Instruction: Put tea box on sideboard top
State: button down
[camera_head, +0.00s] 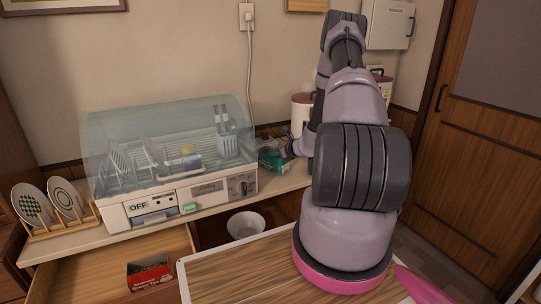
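A small red box (150,273) with pale lettering on its front lies low in the open wooden space at the front left; its lettering is too small to read surely. A teal box (272,160) stands on the sideboard top (75,241), right of the dish dryer. Either could be the tea box. My gripper (287,150) is at the far end of my arm, beside the teal box, and mostly hidden by the arm. Its fingers are too small and covered to tell whether they are open or touching the box.
The dish dryer (165,194) with a clear cover fills much of the sideboard. A plate rack (62,232) stands at its left. A white bowl (246,225) sits below the front edge. A wooden-topped surface (225,275) is in front.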

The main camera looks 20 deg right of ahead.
jog(key=c, duration=1.1)
grip_release()
jog(key=shift+r, duration=0.15)
jog(key=v, duration=1.2)
jog(key=s+a+r+n+g+y, duration=0.2)
jog(key=s+a+r+n+g, duration=0.1)
jog(key=a+r+n, duration=0.55)
jog(key=s+a+r+n+g+y, duration=0.2)
jog(key=a+r+n, duration=0.3)
jog(key=a+r, duration=0.65)
jog(key=s+r+n+h, duration=0.2)
jog(key=s+r+n, duration=0.2)
jog(key=s+r, duration=0.2)
jog(key=s+a+r+n+h, duration=0.1)
jog(key=s+r+n+h, duration=0.1)
jog(key=s+r+n, duration=0.3)
jog(key=s+r+n+t+h, duration=0.1)
jog(key=s+r+n+h, duration=0.2)
jog(key=s+r, duration=0.4)
jog(key=shift+s+a+r+n, duration=0.1)
jog(key=shift+s+n, duration=0.1)
jog(key=shift+s, duration=0.45)
jog(key=shift+s+a+n, duration=0.15)
jog(key=shift+s+n, duration=0.1)
jog(key=shift+s, duration=0.45)
jog(key=shift+s+a+r+n, duration=0.1)
jog(key=shift+s+n, duration=0.1)
jog(key=shift+s, duration=0.45)
